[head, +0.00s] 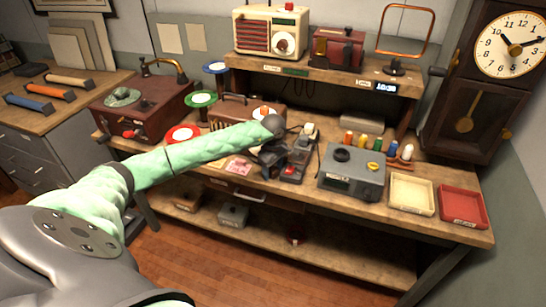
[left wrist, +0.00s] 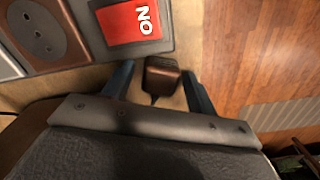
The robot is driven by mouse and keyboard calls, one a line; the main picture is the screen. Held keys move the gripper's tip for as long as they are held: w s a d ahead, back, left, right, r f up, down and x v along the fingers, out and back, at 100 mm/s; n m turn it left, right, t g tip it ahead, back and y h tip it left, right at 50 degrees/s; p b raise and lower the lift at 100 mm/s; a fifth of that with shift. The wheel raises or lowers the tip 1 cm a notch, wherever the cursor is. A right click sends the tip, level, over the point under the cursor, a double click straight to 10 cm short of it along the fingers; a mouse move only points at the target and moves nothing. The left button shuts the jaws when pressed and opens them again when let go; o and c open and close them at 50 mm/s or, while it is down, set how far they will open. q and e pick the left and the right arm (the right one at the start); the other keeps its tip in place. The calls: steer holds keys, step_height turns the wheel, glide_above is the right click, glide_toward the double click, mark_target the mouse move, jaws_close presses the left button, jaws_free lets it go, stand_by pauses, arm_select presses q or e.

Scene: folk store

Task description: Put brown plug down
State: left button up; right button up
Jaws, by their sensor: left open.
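The brown plug (left wrist: 162,76) shows in the left wrist view, on or just above the pale bench top near its front edge. My left gripper (left wrist: 158,85) is open, with one blue finger on each side of the plug and small gaps showing. In the head view my left gripper (head: 272,160) is over the middle of the workbench (head: 330,208), and I cannot make out the plug there. My right gripper is in neither view.
Beside the plug are a red ON switch (left wrist: 131,22) and a brown socket (left wrist: 42,30). A grey box (head: 352,180), a cream tray (head: 411,194) and a red tray (head: 462,205) stand to the right. A red disc (head: 182,134) is at the left.

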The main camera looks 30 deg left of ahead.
mark_target(273, 168)
arm_select(q)
steer(key=shift+r+p, duration=0.65)
steer(key=shift+p, duration=0.1)
steer(key=shift+b, duration=0.3)
steer(key=shift+r, duration=0.3)
steer(key=shift+r+b, duration=0.4)
steer(key=shift+r, duration=0.35)
steer(key=shift+r+b, duration=0.3)
step_height(273, 168, up, 9)
steer(key=b, duration=0.4)
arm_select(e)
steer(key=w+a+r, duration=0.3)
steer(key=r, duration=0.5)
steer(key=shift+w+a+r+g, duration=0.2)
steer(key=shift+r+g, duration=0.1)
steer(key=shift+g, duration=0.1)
